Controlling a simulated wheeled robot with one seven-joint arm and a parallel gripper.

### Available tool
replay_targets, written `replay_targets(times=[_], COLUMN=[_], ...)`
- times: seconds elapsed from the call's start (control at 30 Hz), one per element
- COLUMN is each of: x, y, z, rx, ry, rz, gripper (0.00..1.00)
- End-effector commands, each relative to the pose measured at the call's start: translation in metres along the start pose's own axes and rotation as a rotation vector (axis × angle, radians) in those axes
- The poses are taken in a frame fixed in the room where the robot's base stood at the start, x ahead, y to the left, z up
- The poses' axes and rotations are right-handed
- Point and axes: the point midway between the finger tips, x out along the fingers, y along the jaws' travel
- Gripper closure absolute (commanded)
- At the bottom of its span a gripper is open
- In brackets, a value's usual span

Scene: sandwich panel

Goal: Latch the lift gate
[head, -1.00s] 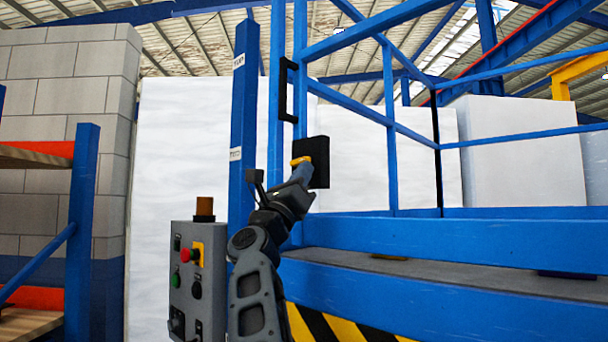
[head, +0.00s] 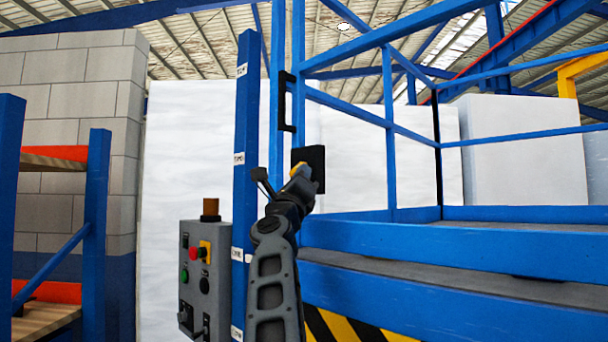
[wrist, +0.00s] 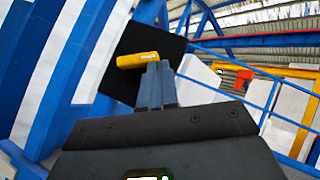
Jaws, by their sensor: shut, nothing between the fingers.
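The lift gate (head: 389,130) is a blue tube frame on the raised blue platform, with a black pull handle (head: 287,101) on its left upright. A black latch plate (head: 316,165) sits below the handle. A yellow latch lever (head: 297,168) is on the plate, partly hidden by my gripper in the head view. In the wrist view, the yellow lever (wrist: 138,60) lies nearly level across the black plate (wrist: 128,88), slightly tilted. My gripper (wrist: 160,68) is shut and empty, its fingertips at the right end of the lever, just below it. I cannot tell whether they touch it.
A grey control box (head: 205,275) with red and green buttons stands left of my arm. Beside it rises a blue post (head: 245,120) with white labels. Blue and orange shelving (head: 97,230) is at far left. The platform's blue edge (head: 450,240) runs right.

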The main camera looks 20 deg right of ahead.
Motion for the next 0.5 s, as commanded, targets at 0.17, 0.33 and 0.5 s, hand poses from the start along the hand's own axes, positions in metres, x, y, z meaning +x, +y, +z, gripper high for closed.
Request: replay_targets(times=[0.17,0.33,0.5], x=[0.009,0.013,0.017], y=[0.001,-0.001,-0.005], z=[0.002,0.005,0.01], rx=[0.0,0.003,0.004], ry=[0.002,0.001,0.001], rz=[-0.003,-0.004,-0.004], gripper=[1.0,1.0,1.0])
